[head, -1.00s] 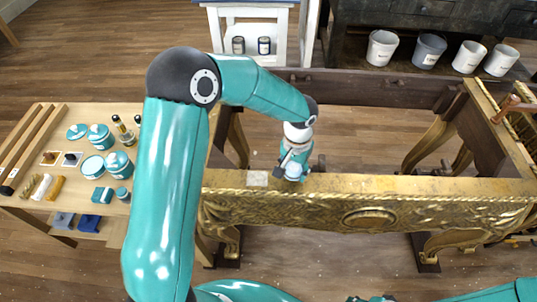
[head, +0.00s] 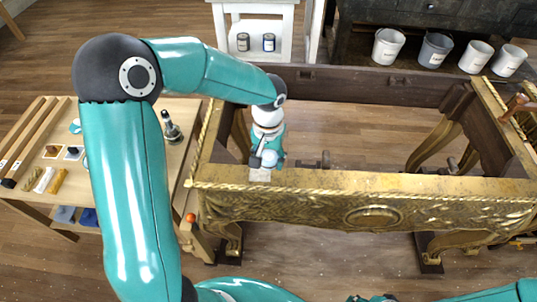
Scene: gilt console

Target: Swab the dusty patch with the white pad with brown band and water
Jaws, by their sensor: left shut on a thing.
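My left gripper (head: 266,160) is over the left part of the gilt front rail, shut on a small pale thing that I take to be the white pad. The fingers hide most of it and I cannot make out its brown band. The dusty patch (head: 260,175) is a pale grey rectangle on top of the rail, directly below the fingertips and partly covered by them. Whether the pad touches it is not clear. No water can be made out. My right gripper is out of view.
The gilt console frame (head: 330,186) has a carved front and an open middle. A wooden table (head: 38,122) at left holds swatches, bars and a dark bottle (head: 171,128), partly hidden by my left arm. Several pails (head: 387,46) stand at the back right. An orange ball (head: 190,217) shows near the table.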

